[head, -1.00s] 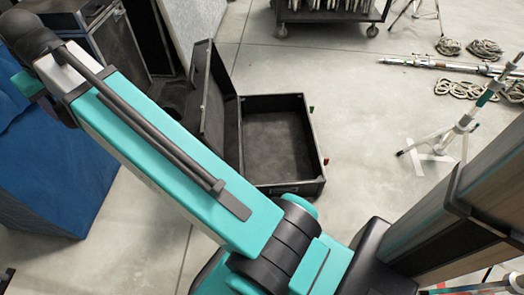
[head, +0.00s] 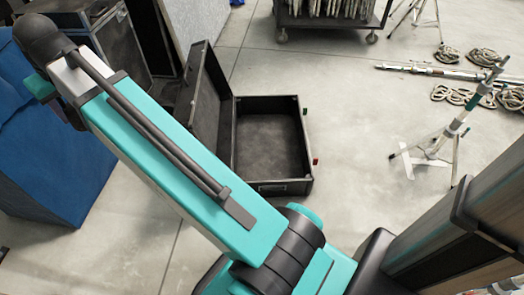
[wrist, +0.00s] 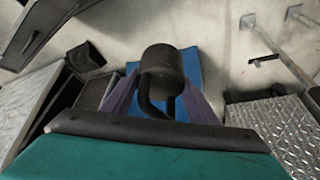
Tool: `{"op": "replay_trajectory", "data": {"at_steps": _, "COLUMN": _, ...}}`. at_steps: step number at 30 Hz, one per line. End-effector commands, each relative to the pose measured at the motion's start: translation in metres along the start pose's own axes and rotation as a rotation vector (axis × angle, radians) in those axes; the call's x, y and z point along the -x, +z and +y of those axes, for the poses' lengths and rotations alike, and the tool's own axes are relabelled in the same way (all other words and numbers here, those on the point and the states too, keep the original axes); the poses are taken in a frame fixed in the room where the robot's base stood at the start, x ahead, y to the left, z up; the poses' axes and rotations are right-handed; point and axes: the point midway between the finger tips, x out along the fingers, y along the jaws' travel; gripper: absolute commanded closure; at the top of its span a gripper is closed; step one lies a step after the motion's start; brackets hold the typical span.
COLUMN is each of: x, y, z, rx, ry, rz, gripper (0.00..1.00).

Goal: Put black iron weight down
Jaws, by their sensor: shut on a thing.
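A black iron weight (wrist: 162,66), a dark cylinder with a curved handle, is in the middle of the wrist view. My gripper (wrist: 160,98) has purple-grey fingers on both sides of the handle and is shut on it. The weight hangs over or in front of a blue surface (wrist: 195,65). I cannot tell the gap between them.
An open black case (head: 272,145) lies on the concrete floor. A blue covered block (head: 50,160) stands left, with a dark case (head: 115,45) behind. A cart (head: 330,18) is at the back, a tripod stand (head: 437,150) at right. A metal tread plate (wrist: 280,130) shows in the wrist view.

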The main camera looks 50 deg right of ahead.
Motion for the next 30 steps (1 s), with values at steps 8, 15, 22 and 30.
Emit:
{"op": "replay_trajectory", "data": {"at_steps": 8, "x": 0.002, "y": -0.002, "z": 0.012, "rx": -0.015, "ry": 0.007, "rz": 0.005, "gripper": 1.00}}
{"op": "replay_trajectory", "data": {"at_steps": 15, "x": 0.002, "y": -0.002, "z": 0.017, "rx": -0.022, "ry": 0.010, "rz": 0.005, "gripper": 1.00}}
{"op": "replay_trajectory", "data": {"at_steps": 22, "x": 0.002, "y": -0.002, "z": 0.021, "rx": -0.027, "ry": 0.012, "rz": 0.005, "gripper": 1.00}}
{"op": "replay_trajectory", "data": {"at_steps": 30, "x": 0.002, "y": -0.001, "z": 0.033, "rx": -0.043, "ry": 0.019, "rz": 0.005, "gripper": 1.00}}
